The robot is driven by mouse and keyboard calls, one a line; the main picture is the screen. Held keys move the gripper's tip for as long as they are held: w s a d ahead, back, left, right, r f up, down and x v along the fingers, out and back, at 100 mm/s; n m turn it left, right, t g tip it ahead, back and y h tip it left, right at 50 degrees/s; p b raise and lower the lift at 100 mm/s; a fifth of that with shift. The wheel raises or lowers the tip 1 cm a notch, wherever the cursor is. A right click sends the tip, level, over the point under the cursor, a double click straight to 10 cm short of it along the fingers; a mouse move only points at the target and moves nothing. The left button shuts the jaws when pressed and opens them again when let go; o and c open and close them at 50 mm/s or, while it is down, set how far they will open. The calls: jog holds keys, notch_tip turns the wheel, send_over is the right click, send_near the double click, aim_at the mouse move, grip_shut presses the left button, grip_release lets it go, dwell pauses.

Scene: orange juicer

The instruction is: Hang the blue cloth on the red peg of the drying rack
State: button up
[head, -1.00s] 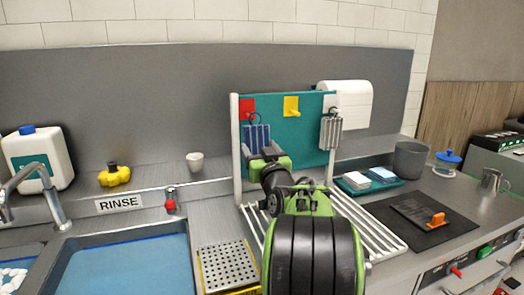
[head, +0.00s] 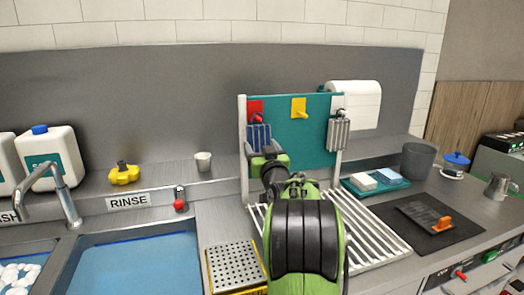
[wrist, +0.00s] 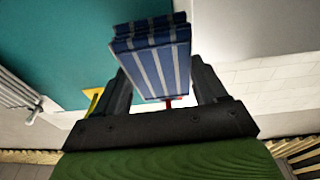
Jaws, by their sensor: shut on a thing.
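The blue cloth (head: 259,138), with pale stripes, hangs upright in front of the teal board of the drying rack (head: 316,150). My gripper (head: 265,155) is shut on its lower part; the wrist view shows the striped cloth (wrist: 153,55) between the two dark fingers. The red peg (head: 256,118), on a red plate at the board's upper left, is just above the cloth. A thin dark loop shows at the cloth's top near the peg; I cannot tell whether it is around the peg. A bit of red (wrist: 168,104) shows behind the cloth in the wrist view.
A yellow peg (head: 300,108) is empty mid-board. A grey striped cloth (head: 339,134) hangs at the board's right. White rack bars (head: 375,240) extend in front. The sink (head: 135,265) is at left; a teal tray (head: 388,187) with sponges is at right.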

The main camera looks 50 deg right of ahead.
dwell(0.4)
jog(key=o, duration=1.2)
jog(key=shift+c, duration=0.2)
jog(key=b+v, duration=0.2)
jog(key=v, duration=1.3)
jog(key=shift+s+a+b, duration=0.2)
jog(key=shift+s+b, duration=0.15)
jog(key=shift+b, duration=0.05)
jog(key=shift+a, duration=0.1)
